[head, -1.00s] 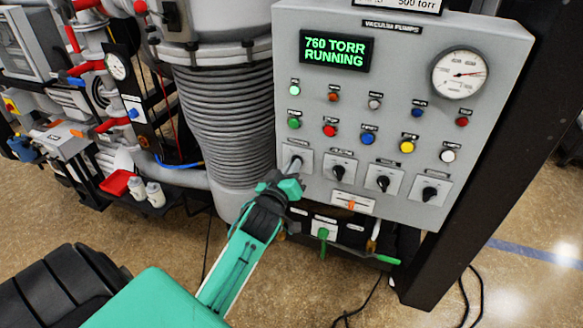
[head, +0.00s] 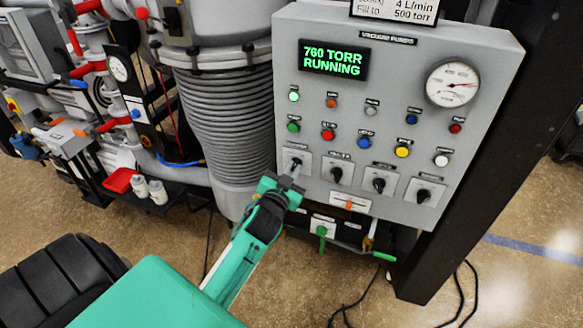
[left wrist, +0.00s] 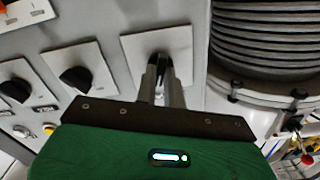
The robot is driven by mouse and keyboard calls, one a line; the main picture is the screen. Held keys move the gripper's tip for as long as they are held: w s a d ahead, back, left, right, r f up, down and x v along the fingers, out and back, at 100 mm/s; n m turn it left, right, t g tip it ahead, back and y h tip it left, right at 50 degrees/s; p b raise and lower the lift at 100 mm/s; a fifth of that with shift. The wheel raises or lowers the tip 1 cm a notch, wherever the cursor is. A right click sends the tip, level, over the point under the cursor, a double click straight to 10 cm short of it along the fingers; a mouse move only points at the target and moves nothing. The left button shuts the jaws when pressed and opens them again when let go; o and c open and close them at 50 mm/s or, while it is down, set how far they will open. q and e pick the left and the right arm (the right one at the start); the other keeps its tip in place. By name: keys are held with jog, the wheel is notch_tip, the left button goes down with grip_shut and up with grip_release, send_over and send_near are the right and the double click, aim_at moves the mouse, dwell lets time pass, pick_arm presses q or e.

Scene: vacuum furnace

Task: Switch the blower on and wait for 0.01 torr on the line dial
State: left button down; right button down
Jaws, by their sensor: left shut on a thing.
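The grey vacuum pumps panel (head: 400,40) carries a green display (head: 334,60) reading "760 TORR RUNNING". A row of black rotary switches runs along its bottom. My left gripper (head: 291,181) is at the leftmost switch (head: 296,162). In the left wrist view its fingers (left wrist: 163,78) are shut on that switch's black knob (left wrist: 159,57), mostly hidden between them. Its label is too small to read. A round white dial (head: 453,83) sits at the panel's upper right, its needle pointing right. A smaller dial (head: 119,69) is on the pipework at left. My right gripper is not in view.
Other black switches (head: 379,185) lie to the right of my gripper. A ribbed grey pipe (head: 225,125) stands just left of the panel. A green-handled valve (head: 322,232) is below it. A black post (head: 445,215) flanks the right side. Open floor lies in front.

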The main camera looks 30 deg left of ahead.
pick_arm(q)
jog(key=shift+m, duration=1)
jog(key=c, duration=1.5)
grip_release()
jog(key=shift+s+d+f, duration=0.15)
jog(key=shift+s+d, duration=0.05)
jog(key=shift+s, duration=0.3)
jog(key=b+v, duration=0.3)
jog(key=v, duration=0.9)
jog(key=shift+s+b, duration=0.3)
jog(key=shift+s, duration=0.1)
